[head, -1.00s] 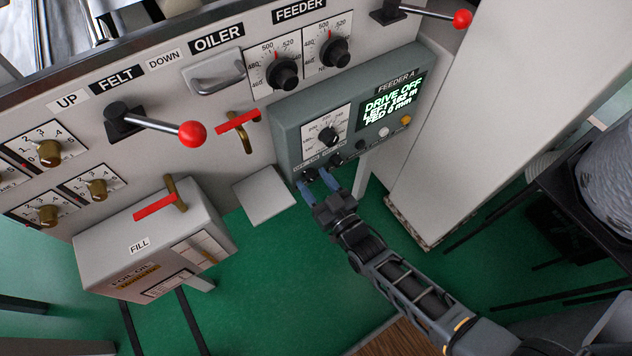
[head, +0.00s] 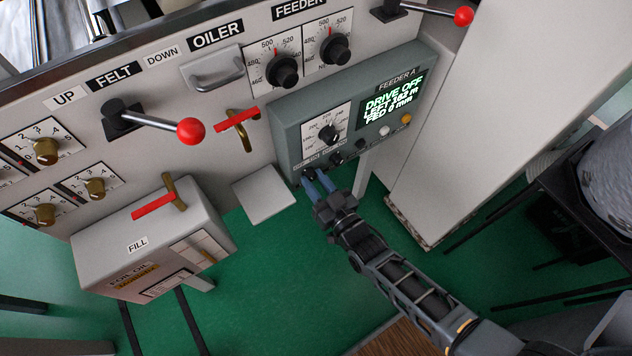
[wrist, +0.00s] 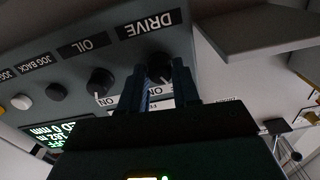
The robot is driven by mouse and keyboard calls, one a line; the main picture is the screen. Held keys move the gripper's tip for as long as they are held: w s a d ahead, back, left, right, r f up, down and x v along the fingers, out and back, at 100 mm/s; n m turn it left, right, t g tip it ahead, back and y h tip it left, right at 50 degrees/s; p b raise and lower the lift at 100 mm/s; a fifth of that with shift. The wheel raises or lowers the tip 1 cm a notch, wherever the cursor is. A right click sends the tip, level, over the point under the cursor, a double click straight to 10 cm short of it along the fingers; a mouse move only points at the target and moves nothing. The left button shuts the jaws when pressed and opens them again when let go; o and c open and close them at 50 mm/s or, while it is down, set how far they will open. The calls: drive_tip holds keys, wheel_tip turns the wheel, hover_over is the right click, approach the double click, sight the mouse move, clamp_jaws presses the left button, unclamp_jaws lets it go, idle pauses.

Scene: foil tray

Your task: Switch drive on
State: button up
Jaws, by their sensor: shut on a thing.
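The grey feeder panel (head: 291,146) hangs on the machine front, with a small screen (head: 391,97) reading DRIVE OFF. The DRIVE knob (wrist: 159,64) is a dark round knob under its label, which appears upside down in the wrist view. My gripper (head: 316,178) reaches up to the panel's lower left corner, its blue-grey fingers closed around the DRIVE knob. The fingers partly hide the knob and its ON mark. The OIL knob (wrist: 102,81) sits beside it, free of the gripper.
JOG buttons (wrist: 57,92) lie further along the panel. A grey plate (head: 264,195) juts out close left of my gripper.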

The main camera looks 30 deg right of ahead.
drive_tip(key=m+b, duration=0.7)
drive_tip(key=m, duration=0.3)
drive_tip(key=shift+f+m, duration=0.1)
drive_tip(key=shift+m, duration=0.3)
idle(0.4)
drive_tip(key=o, duration=1.1)
drive_tip(key=shift+c, duration=0.2)
drive_tip(key=s, duration=0.8)
drive_tip(key=shift+w, duration=0.1)
